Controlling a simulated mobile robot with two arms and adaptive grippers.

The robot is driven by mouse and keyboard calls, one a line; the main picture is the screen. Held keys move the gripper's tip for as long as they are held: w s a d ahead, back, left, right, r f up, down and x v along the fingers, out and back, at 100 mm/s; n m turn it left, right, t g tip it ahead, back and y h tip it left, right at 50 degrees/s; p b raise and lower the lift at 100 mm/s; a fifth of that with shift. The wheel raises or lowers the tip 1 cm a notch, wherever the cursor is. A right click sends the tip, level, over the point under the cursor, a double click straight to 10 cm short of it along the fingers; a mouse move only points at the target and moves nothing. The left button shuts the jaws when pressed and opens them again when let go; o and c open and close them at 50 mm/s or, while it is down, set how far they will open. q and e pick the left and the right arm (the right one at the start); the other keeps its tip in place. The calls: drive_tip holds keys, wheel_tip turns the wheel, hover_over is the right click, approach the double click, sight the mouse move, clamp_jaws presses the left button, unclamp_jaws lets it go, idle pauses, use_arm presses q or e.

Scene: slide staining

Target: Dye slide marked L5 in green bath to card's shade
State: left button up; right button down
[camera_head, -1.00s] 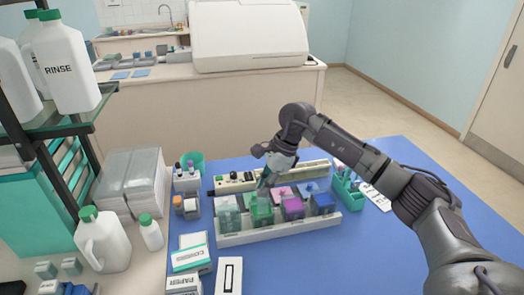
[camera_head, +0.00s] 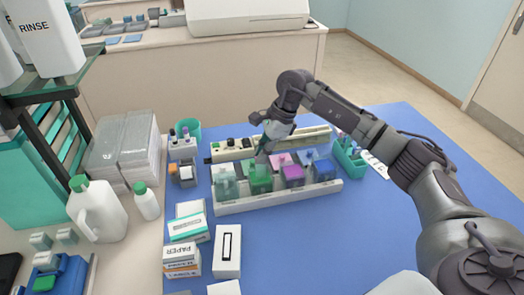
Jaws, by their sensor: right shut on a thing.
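The green bath (camera_head: 260,182) is one of several coloured baths in a white tray (camera_head: 285,201) on the blue table. My right gripper (camera_head: 266,152) points down just above the green bath. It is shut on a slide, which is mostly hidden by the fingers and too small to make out. I cannot read its mark or tell its shade, or how deep it sits in the bath. A white card (camera_head: 375,166) lies at the right behind the teal rack (camera_head: 349,160); its details are not readable. My left gripper is not in view.
A clear bath (camera_head: 226,184) stands left of the green one; purple (camera_head: 292,176) and blue (camera_head: 324,171) baths stand right. Boxes (camera_head: 182,260) and white jugs (camera_head: 97,211) stand at left. The front right table is clear.

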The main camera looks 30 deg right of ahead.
sight(262, 179)
drive_tip(key=shift+f+b, duration=0.5)
drive_tip(key=shift+f, duration=0.4)
drive_tip(key=shift+f+b, duration=1)
drive_tip(key=shift+f, duration=0.35)
drive_tip(key=shift+r, duration=0.15)
idle(1.4)
wheel_tip(262, 179, up, 10)
drive_tip(key=p, duration=0.5)
drive_tip(key=shift+f, duration=0.25)
drive_tip(key=shift+f, duration=0.1)
